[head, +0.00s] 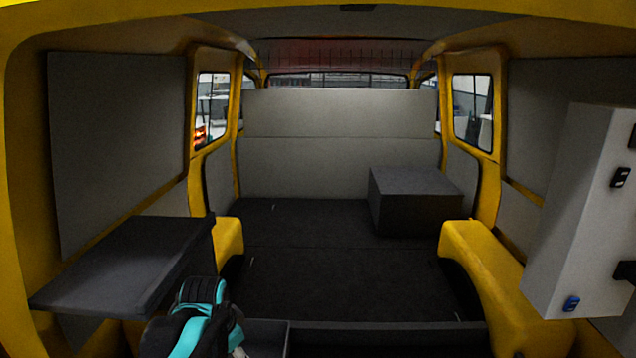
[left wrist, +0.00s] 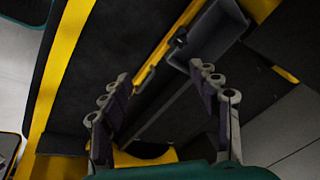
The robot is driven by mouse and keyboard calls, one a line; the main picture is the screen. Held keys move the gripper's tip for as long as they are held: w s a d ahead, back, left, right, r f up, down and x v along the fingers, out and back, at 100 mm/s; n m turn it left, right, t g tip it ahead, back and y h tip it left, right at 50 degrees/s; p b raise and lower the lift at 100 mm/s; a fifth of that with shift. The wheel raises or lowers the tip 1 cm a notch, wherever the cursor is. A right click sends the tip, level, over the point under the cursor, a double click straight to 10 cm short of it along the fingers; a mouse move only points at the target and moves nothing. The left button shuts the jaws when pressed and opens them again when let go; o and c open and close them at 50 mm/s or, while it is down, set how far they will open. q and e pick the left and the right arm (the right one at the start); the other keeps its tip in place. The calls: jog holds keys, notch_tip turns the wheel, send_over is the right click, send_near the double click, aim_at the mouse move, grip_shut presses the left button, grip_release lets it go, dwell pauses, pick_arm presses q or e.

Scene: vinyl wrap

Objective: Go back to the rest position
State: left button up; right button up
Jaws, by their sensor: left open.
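My left gripper (left wrist: 160,73) is open in the left wrist view. Its two grey, linked fingers stand apart with nothing between them. In the head view my teal and black left arm rises at the bottom left, beside the dark shelf (head: 125,262); I cannot make out its fingers there. My right gripper is in neither view.
I face the inside of a yellow van. A dark box (head: 415,200) stands on the black floor (head: 320,270) at the back right. A grey cabinet (head: 565,215) hangs at the right. A grey partition (head: 330,150) closes the back. The middle floor is clear.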

pick_arm(q)
jog(key=s+f+n+t, duration=0.1)
jog(key=s+n, duration=0.3)
jog(key=s, duration=0.4)
jog(key=s+f+n+t, duration=0.2)
jog(key=s+f+n, duration=0.1)
jog(key=s, duration=0.6)
jog(key=shift+d+f+n, duration=0.3)
jog(key=shift+d+n, duration=0.15)
jog(key=shift+n, duration=0.25)
jog(key=shift+s, duration=0.1)
